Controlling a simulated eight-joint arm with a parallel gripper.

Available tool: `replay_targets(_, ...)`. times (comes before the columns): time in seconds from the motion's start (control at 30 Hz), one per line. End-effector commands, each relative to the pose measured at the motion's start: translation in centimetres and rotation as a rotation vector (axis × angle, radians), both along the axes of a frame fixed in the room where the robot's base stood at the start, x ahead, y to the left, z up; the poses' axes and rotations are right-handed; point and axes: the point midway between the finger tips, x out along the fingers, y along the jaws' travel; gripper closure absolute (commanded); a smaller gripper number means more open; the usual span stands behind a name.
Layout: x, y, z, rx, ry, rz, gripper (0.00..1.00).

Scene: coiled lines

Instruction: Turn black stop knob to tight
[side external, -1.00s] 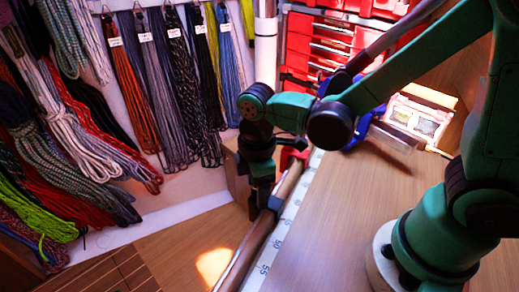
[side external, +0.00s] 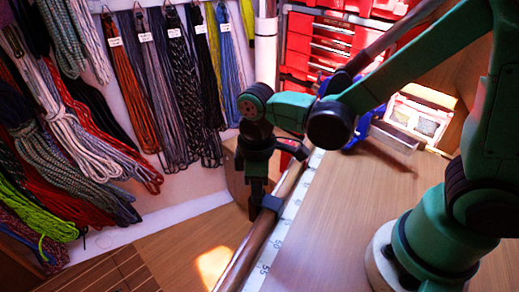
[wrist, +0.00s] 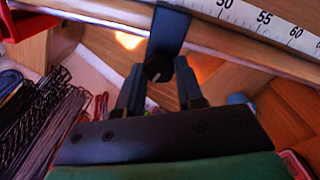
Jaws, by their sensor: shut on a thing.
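The black stop (side external: 272,203) is a dark block clamped around the wooden rail at the bench's edge. In the wrist view the stop (wrist: 168,34) hangs over the rail like a strap. Its black knob (wrist: 158,70) sits at the lower end and bears a short pale mark. My gripper (wrist: 160,76) has one finger on each side of the knob and is shut on it. In the side view my gripper (side external: 257,200) points down just left of the stop, and its fingers hide the knob.
A white measuring scale (side external: 275,235) runs along the rail beside the bare wooden bench top (side external: 340,225). Coiled ropes (side external: 165,85) hang on the wall at left.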

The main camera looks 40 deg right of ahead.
Motion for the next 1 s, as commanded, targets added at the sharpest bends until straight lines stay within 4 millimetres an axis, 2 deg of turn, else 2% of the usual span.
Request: replay_targets(1.0,0.03,-0.09,0.01,0.000,0.000,-0.950,1.00)
